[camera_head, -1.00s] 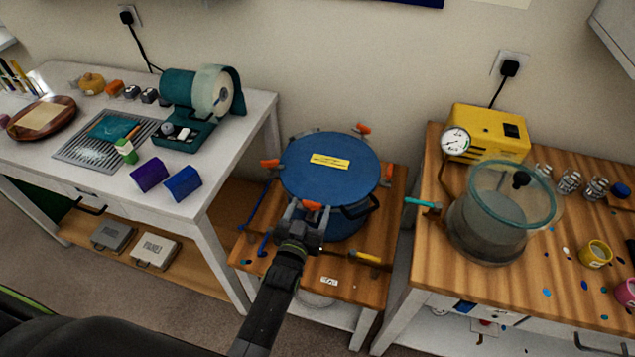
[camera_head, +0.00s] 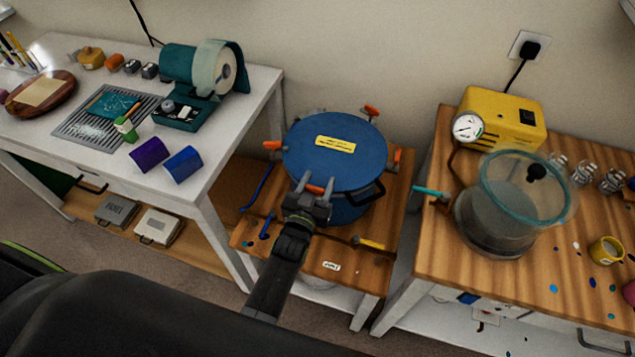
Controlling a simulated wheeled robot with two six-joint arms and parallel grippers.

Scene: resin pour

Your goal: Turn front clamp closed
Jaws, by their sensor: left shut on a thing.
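The blue pressure pot (camera_head: 350,165) stands on the low wooden stand with its round lid on and a yellow label on top. Orange-handled clamps sit around its rim: a left clamp (camera_head: 272,145), a back clamp (camera_head: 371,110) and a right clamp (camera_head: 396,156). The front clamp (camera_head: 315,189) is at the near rim, its orange handle between my left gripper's fingers. My left gripper (camera_head: 315,188) is shut on that handle; the fingers partly hide the clamp. My right gripper is not in view.
A wooden-topped bench (camera_head: 430,265) with a yellow pump (camera_head: 503,122) and a glass-lidded chamber (camera_head: 510,205) stands right. A yellow-handled tool (camera_head: 370,243) lies before the pot.

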